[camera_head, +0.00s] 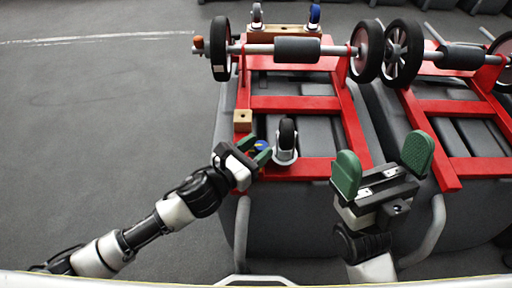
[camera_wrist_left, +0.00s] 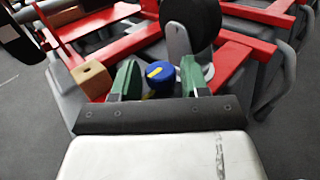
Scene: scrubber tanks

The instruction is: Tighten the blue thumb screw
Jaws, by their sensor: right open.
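The blue thumb screw (camera_wrist_left: 161,76) has a yellow mark on top. It stands by the near-left part of the red frame and is partly covered by my gripper in the head view (camera_head: 263,146). My left gripper (camera_head: 255,151) is at the screw, with one green finger on each side of it in the left wrist view (camera_wrist_left: 159,78). The gaps are so small that I cannot tell whether the fingers touch it. My right gripper (camera_head: 382,168) is open and empty, to the right and near the front of the red frame.
A caster wheel (camera_head: 287,138) stands just right of the screw, close to my left fingers. A wooden block (camera_head: 243,120) sits behind them. The red frame (camera_head: 294,104) carries an axle with black wheels at the back. A second red frame (camera_head: 455,107) is at right. Open floor lies left.

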